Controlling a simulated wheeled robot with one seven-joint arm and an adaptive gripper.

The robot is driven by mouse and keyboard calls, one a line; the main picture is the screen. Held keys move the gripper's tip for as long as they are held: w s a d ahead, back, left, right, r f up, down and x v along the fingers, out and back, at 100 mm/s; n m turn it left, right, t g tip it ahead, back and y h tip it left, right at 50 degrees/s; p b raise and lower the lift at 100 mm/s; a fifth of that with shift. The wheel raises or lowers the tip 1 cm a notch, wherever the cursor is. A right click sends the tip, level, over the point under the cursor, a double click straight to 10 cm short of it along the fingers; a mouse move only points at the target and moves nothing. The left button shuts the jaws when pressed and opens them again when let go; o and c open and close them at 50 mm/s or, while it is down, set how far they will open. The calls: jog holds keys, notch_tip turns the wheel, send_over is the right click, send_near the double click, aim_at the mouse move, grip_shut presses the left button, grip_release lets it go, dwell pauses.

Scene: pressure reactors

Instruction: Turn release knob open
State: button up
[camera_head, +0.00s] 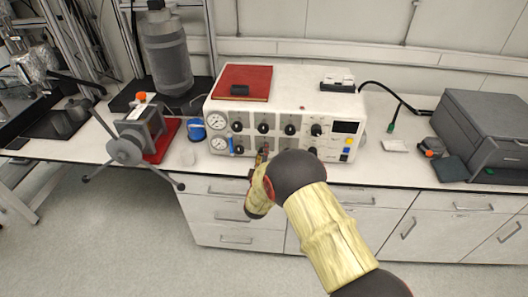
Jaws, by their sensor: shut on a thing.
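The white control box (278,98) stands on the bench and faces me. Its front has an upper row of black knobs, including one at the left (238,127) and one at the right (316,130), with more knobs below. No readable label shows which is the release knob. My gripper (262,155) is at the lower row, left of the panel's middle, shut on a knob there. The fingers and my wrist cover most of that knob, so its turn angle cannot be seen.
Two round gauges (215,122) sit at the panel's left. A red book (243,81) lies on the box. A hand-wheel clamp (126,150) and a grey cylinder (167,55) stand left; a dark grey machine (487,130) stands right. Drawers (375,220) lie below the bench edge.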

jog(key=shift+n, duration=0.3)
dwell(0.4)
jog(key=o, duration=1.2)
jog(key=shift+c, duration=0.2)
jog(key=shift+s, duration=0.1)
jog(key=s+a, duration=0.1)
jog(key=s, duration=1)
jog(key=shift+s+a, duration=0.35)
